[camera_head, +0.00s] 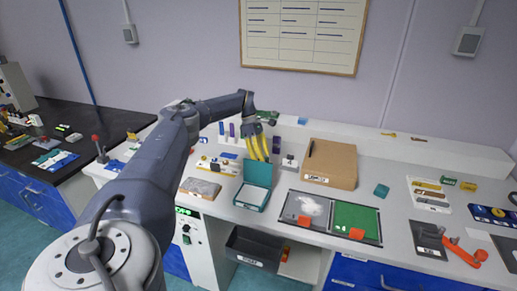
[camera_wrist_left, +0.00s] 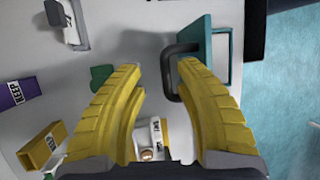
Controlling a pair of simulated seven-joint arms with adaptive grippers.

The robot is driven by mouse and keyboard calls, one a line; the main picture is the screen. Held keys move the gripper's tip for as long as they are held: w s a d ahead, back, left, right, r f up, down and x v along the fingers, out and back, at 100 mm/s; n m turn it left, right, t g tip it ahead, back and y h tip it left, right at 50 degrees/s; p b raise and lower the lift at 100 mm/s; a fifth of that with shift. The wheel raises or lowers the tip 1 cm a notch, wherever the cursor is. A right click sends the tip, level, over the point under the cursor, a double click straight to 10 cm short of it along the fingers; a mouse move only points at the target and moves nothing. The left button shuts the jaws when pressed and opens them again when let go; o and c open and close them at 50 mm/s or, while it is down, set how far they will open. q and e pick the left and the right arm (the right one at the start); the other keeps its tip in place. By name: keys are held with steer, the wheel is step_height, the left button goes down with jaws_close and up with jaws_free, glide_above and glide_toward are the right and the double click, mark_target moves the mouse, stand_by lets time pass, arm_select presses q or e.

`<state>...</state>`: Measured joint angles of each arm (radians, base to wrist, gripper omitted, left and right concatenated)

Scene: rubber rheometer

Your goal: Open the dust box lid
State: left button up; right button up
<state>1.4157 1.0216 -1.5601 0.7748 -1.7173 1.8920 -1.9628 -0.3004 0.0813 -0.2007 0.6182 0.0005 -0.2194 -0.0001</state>
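The teal box (camera_head: 265,173), which I take to be the dust box, stands on the white bench in the head view. A teal panel stands raised at its back, and a pale surface shows in front of it. In the left wrist view the teal box (camera_wrist_left: 208,60) is at the upper right, with a dark loop handle (camera_wrist_left: 168,70) on its near side. My left gripper (camera_head: 260,158) is open and points down just behind the teal panel. In the left wrist view its yellow fingers (camera_wrist_left: 160,74) are apart. The right fingertip overlaps the handle; contact is unclear. My right gripper is out of view.
A brown box (camera_head: 331,163) stands to the right, with a framed tray (camera_head: 331,239) in front of it. A dark bin (camera_head: 255,248) sits below the bench edge. Small purple and yellow labelled blocks (camera_wrist_left: 42,147) lie close to the left gripper.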

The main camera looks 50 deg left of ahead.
arm_select(q)
steer(key=v, duration=1.1)
steer(key=shift+r, duration=0.25)
steer(key=shift+a, duration=0.1)
